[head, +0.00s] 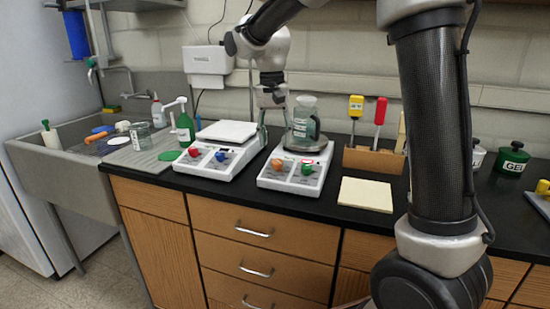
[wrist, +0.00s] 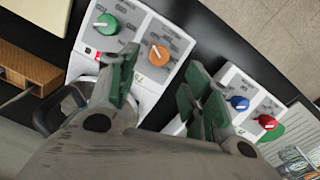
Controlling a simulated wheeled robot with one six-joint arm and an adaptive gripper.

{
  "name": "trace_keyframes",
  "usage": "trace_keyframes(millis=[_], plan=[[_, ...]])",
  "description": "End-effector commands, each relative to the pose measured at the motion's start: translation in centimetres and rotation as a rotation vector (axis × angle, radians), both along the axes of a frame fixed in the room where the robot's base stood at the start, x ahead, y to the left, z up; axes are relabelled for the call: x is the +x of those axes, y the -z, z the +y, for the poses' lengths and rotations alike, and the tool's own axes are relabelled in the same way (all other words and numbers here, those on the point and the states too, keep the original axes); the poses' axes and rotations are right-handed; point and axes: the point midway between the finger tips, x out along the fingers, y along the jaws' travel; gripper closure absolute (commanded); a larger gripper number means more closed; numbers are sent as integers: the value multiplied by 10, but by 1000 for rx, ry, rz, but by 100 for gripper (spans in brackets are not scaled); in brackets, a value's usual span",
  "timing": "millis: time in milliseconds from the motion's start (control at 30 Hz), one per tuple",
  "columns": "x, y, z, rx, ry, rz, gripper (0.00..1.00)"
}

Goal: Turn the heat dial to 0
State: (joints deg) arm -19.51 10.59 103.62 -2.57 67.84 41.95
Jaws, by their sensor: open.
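Two white plate units stand side by side on the black bench. The right unit (head: 272,183) has an orange dial (head: 276,164) and a green dial (head: 307,169). The left unit (head: 213,172) has a red dial (head: 193,152) and a blue dial (head: 220,156). In the wrist view, the orange dial (wrist: 158,55) shows between and beyond my fingertips, the green dial (wrist: 107,24) at upper left. The blue (wrist: 239,103) and red (wrist: 267,122) dials are at right. My gripper (wrist: 160,75) is open and empty, touching no dial that I can see. Dial markings are too small to read.
A wooden holder (head: 372,159) with tools and a pale yellow pad (head: 365,194) are to the right.

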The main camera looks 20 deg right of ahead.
Motion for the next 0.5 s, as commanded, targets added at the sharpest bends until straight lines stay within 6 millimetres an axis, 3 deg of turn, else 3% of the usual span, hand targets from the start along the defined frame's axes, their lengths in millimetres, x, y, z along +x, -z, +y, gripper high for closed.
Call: trace_keyframes(millis=[300, 500], plan=[[-2, 52, -3, -1, -1, 4, 51], [-2, 70, -4, -1, -1, 1, 51]])
